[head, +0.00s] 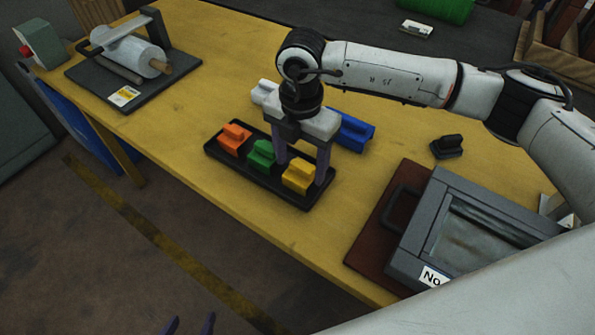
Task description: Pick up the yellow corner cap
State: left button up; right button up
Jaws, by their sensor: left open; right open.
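The yellow corner cap (300,178) sits in the right end of a black tray (282,196) on the yellow table, beside a green cap (261,154) and an orange cap (234,139). My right gripper (302,168) points down over the tray's right end. Its purple fingers are apart, one close to the green cap and one at the yellow cap's right side. I cannot tell whether either finger touches a cap. My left gripper (190,323) shows only as two spread fingertips at the bottom edge, over the floor and away from the table.
A black piece (447,147) lies further right. A grey frame box (412,243) stands at the right front. A film-roll stand (132,60) is at the left.

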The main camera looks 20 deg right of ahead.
jog(key=c, duration=1.4)
